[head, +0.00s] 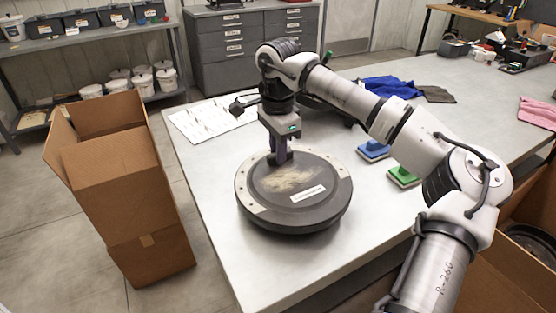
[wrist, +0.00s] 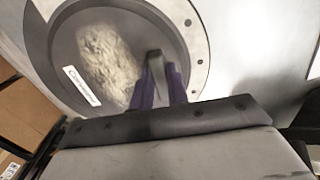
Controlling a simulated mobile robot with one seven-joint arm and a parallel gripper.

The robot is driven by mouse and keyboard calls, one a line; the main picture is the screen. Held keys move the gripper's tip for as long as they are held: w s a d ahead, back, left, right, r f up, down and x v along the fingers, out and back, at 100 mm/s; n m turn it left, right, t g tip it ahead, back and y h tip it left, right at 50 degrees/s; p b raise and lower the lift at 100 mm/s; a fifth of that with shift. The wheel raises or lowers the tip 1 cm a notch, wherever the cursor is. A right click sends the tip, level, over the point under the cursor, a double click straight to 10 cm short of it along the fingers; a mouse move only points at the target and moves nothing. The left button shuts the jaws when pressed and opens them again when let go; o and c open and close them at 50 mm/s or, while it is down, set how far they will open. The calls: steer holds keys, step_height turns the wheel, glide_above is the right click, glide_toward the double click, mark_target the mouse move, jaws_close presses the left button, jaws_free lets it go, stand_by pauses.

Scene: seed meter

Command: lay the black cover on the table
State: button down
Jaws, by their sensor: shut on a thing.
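The black cover (head: 318,175) is a round dark disc with a pale dusty patch and a white label. It lies flat on top of the round dark seed meter housing (head: 300,224), which stands on the table (head: 225,264). My gripper (head: 279,158) points down at the far left part of the cover. In the wrist view, my gripper (wrist: 160,90) has its purple fingers shut on the upright grey handle (wrist: 156,64) of the cover (wrist: 72,40). A pale rim with bolt holes (wrist: 200,45) curves around the disc. I cannot tell whether the cover is lifted at all.
A blue brush (head: 373,150) and a green brush (head: 403,176) lie right of the meter. A printed sheet (head: 205,121) lies behind on the left, and blue cloth (head: 390,87) at the back. Cardboard boxes (head: 120,185) stand left of the table. The front left tabletop is clear.

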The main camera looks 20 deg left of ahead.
steer(key=shift+f, duration=1.75)
steer(key=c, duration=1.4)
jaws_free()
steer(key=shift+o, duration=0.2)
step_height(320, 180, up, 12)
steer(key=shift+r+b, duration=0.1)
steer(key=shift+b, duration=0.25)
